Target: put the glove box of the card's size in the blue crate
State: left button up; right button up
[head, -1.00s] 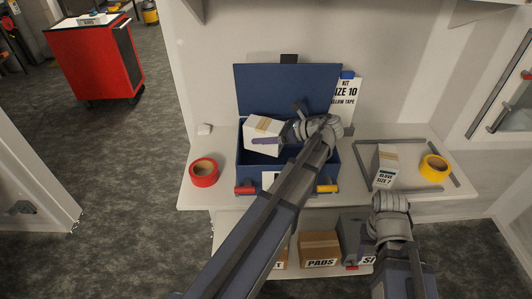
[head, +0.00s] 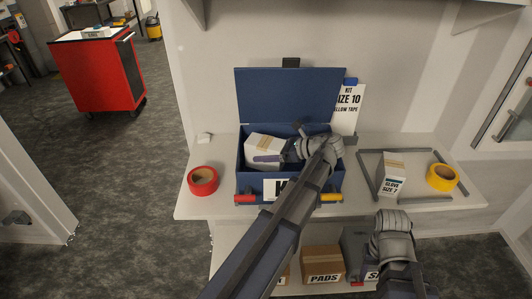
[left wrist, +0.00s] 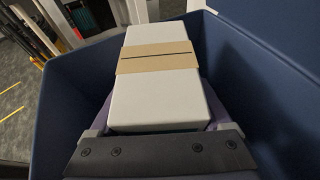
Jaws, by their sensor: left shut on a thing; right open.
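My left gripper (head: 272,157) is shut on a white glove box (head: 264,146) with a tan band, inside the open blue crate (head: 330,186). The left wrist view shows the box (left wrist: 160,88) between the fingers, with blue crate walls around; no size print shows on it. Another glove box (head: 391,176), marked size 7, stands on the right of the bench. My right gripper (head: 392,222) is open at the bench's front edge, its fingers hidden.
A red tape roll (head: 202,180) lies left of the crate. A yellow tape roll (head: 442,178) lies on the right, near grey strips framing an area. A lower shelf holds a box marked PADS (head: 323,263). The crate's lid (head: 284,93) stands raised behind.

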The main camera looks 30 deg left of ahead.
pick_arm(q)
jog(key=shift+f+b, duration=0.45)
jog(key=shift+f, duration=0.1)
jog(key=o, duration=1.5)
jog(key=shift+r+p, duration=0.25)
jog(key=shift+p, duration=0.05)
jog(key=shift+w+d+r+p, duration=0.15)
jog(key=shift+d+r+p, duration=0.35)
jog(key=shift+r+p, duration=0.3)
jog(key=shift+p+v, duration=1.85)
jog(key=shift+v, duration=3.6)
jog(key=shift+f, duration=0.25)
